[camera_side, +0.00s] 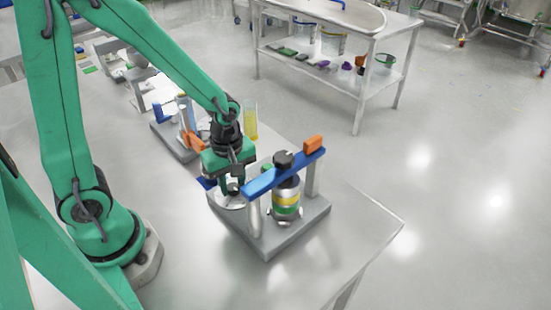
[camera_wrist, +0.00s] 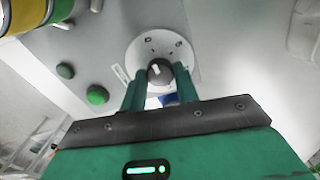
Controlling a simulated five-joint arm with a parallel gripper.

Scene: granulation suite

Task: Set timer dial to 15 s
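The timer dial is a dark round knob (camera_wrist: 160,71) with a pale pointer mark on top. It sits on a white disc face (camera_wrist: 172,42) with several small dark marks, too small to read. My gripper (camera_wrist: 160,72) has its two green fingers on either side of the knob; I cannot tell whether they press on it. In the side view my gripper (camera_side: 235,188) points down over the white dial face (camera_side: 229,202) at the left of the grey base; the knob is largely hidden there by the gripper.
A blue bar with an orange end (camera_side: 313,144) stands right beside my gripper, above a banded cylinder (camera_side: 286,198). The wrist view shows a green button (camera_wrist: 97,95) and a dark green one (camera_wrist: 65,70). The table's right front is clear.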

